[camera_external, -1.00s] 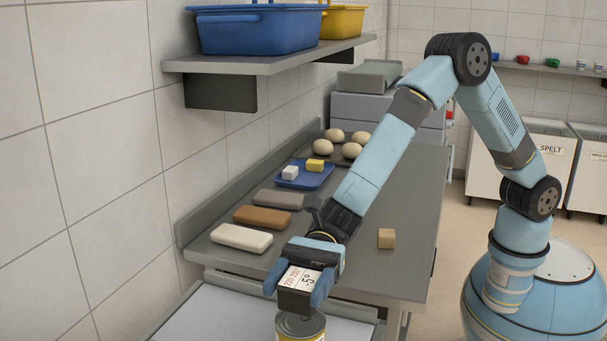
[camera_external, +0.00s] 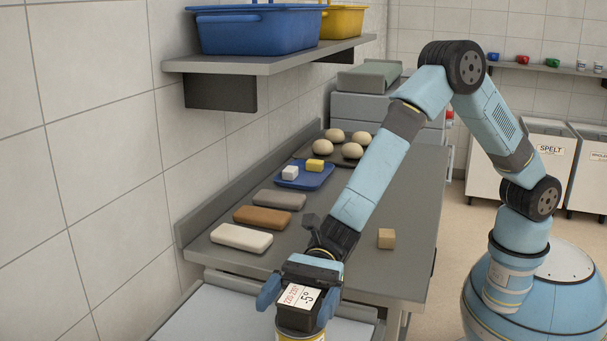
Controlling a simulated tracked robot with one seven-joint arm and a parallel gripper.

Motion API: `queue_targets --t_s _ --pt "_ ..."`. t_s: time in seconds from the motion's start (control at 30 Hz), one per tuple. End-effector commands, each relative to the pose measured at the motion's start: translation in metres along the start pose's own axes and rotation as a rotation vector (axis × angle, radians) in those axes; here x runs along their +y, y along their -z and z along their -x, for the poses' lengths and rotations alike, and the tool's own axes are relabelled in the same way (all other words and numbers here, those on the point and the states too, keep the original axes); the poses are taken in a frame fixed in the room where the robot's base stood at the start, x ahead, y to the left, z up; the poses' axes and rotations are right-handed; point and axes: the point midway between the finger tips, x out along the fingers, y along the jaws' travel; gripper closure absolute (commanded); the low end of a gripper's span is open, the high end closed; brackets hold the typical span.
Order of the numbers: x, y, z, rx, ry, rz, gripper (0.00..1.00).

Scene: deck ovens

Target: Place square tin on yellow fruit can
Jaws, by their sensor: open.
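The square tin (camera_external: 299,305) is dark with a white printed label on its top. It sits on top of the yellow fruit can (camera_external: 300,337), whose upper part shows at the bottom edge of the picture; the rest is cut off. My gripper (camera_external: 297,300) is open, with one blue finger on each side of the tin. The left finger stands clear of the tin; the gap at the right finger is too small to judge.
On the grey counter (camera_external: 345,240) lie white, brown and grey bars (camera_external: 268,217), a blue tray (camera_external: 308,178) with two small blocks, a dough tray (camera_external: 318,157) and a wooden cube (camera_external: 386,238). A shelf (camera_external: 280,62) with blue and yellow tubs hangs above.

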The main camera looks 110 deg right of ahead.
Motion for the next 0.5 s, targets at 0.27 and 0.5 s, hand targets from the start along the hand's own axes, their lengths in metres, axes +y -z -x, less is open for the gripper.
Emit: queue_targets --t_s 0.27,0.5 --pt "-0.001 -0.002 0.012 -0.001 0.001 0.0 0.07" --pt "-0.001 -0.002 0.057 0.001 0.003 0.0 0.07"
